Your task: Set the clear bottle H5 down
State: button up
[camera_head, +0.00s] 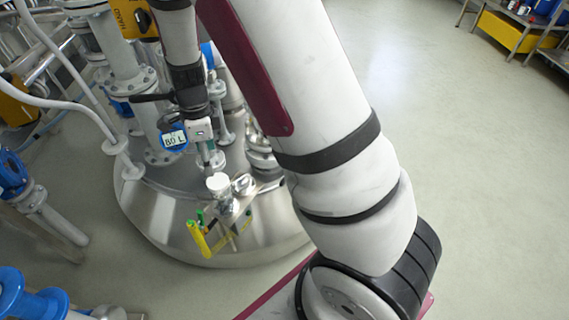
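My arm crosses the middle of the view, and its wrist hangs down at the upper left over a steel vessel (270,240). My gripper (197,108) appears as a dark shape above the vessel's lid, among pipes and fittings. I cannot tell whether its fingers are open or shut, or whether anything is between them. A small white-capped, clear-looking item (222,193) stands upright on the front of the lid, below and apart from the gripper. I cannot tell whether it is a bottle or a fitting. No H5 label is legible.
A blue-rimmed display (173,138) reads about 80 L. A yellow and green bracket (208,238) sticks out at the vessel's front. Pipes and blue flanges crowd the left. Steel shelving with a yellow bin (505,31) stands at the upper right. The floor between is clear.

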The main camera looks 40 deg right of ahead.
jog(key=s+a+r+n+y, duration=0.1)
jog(key=s+r+n, duration=1.1)
jog(key=r, duration=0.6)
jog(key=s+d+r+n, duration=0.1)
jog(key=s+r+n, duration=0.1)
jog(key=s+n, duration=0.3)
jog(key=s+d+r+n+t+h, duration=0.1)
jog(key=s+n, duration=0.4)
jog(key=s, duration=0.9)
jog(key=shift+r+n+h, duration=0.3)
jog(key=shift+r+n, duration=0.1)
jog(key=shift+r, duration=0.5)
notch_tip(320, 180, up, 14)
jog(key=t+p, duration=0.3)
jog(key=p, duration=0.9)
jog(key=shift+w+d, duration=0.15)
jog(key=shift+d, duration=0.05)
